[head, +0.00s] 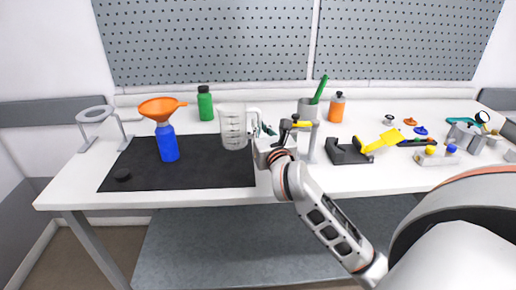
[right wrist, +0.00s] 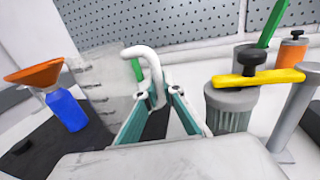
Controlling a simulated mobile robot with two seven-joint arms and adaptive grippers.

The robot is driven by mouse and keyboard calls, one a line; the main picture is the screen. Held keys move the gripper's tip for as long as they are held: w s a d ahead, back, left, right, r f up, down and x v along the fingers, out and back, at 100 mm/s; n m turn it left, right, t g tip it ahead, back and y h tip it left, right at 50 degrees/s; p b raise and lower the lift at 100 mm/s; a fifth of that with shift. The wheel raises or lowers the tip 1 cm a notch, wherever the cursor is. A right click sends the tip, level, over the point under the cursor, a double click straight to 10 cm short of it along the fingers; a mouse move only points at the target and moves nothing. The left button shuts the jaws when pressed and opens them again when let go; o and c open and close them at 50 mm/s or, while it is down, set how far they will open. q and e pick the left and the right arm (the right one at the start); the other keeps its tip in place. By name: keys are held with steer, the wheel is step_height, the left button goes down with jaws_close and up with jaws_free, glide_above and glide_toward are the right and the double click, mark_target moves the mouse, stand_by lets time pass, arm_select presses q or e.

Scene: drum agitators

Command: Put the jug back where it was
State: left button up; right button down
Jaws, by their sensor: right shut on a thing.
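The clear measuring jug (head: 233,128), with dark graduation marks, is upright over the right part of the black mat (head: 210,172). I cannot tell whether its base touches the mat. My right gripper (head: 262,132) is at its right side, shut on the white handle. In the right wrist view the handle (right wrist: 152,68) rises between the teal fingers of the gripper (right wrist: 161,96), and the see-through body (right wrist: 98,92) is to the left. My left gripper is not in view.
A blue bottle (head: 167,145) with an orange funnel (head: 160,108) stands on the mat, with a black cap (head: 122,174) nearby. A green bottle (head: 205,105) stands behind. Right of the gripper are a grey agitator drum (head: 306,108), an orange bottle (head: 337,108) and a yellow-handled tool (head: 380,143).

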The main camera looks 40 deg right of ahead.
step_height(320, 180, down, 6)
steer(key=shift+f+b, duration=0.15)
steer(key=shift+b, duration=0.55)
steer(key=shift+f, duration=0.2)
steer(key=shift+f, duration=0.2)
steer(key=c, duration=2.2)
jaws_free()
steer(key=shift+o, duration=0.2)
steer(key=shift+r, duration=0.1)
